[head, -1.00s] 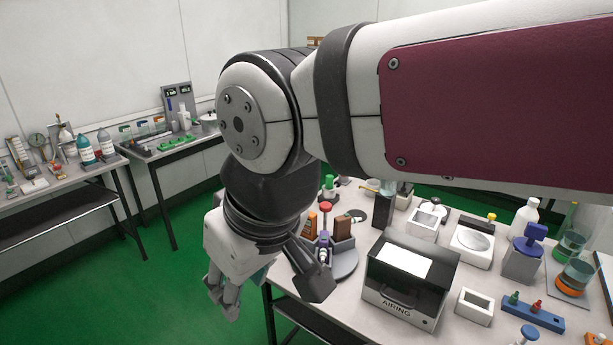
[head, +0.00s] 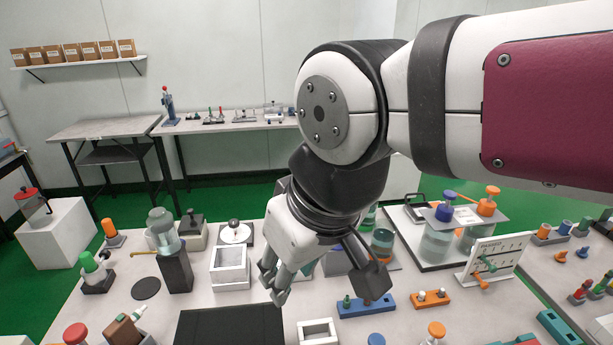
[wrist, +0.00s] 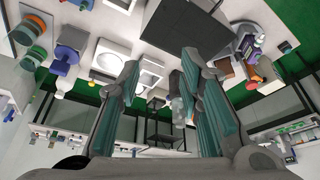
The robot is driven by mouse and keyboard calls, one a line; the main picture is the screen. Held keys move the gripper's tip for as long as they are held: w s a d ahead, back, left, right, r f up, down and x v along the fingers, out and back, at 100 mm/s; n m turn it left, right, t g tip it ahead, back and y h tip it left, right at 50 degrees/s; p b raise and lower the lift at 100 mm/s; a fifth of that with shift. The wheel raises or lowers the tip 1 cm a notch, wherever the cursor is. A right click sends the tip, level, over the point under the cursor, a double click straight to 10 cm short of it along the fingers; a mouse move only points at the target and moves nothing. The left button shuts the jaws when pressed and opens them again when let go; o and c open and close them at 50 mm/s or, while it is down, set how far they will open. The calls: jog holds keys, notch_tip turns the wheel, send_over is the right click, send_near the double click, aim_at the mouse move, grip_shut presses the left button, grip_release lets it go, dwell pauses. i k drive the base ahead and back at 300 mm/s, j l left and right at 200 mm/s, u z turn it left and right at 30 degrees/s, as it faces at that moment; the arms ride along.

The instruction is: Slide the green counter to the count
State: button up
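A white upright panel (head: 496,256) with printed marks stands at the right of the table in the head view. A green piece (head: 487,262) and an orange piece (head: 480,281) sit on its face. The green one is likely the green counter; the marks are too small to read. My gripper (head: 320,283) hangs above the table, left of the panel and apart from it. Its fingers are spread with nothing between them, as the wrist view (wrist: 160,92) also shows. I cannot make out the panel in the wrist view.
A glass-jar stand (head: 437,241) with blue and orange caps is just left of the panel. A blue bar (head: 366,306) with pegs and an orange bar (head: 431,299) lie in front. Another table (head: 588,250) stands right.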

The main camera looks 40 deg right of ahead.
aim_at(492, 269)
jog(key=z, duration=1.9)
jog(key=i+j+z, duration=0.1)
jog(key=k+u, duration=0.1)
jog(key=k+j+u, duration=0.2)
jog(key=k+j, duration=0.5)
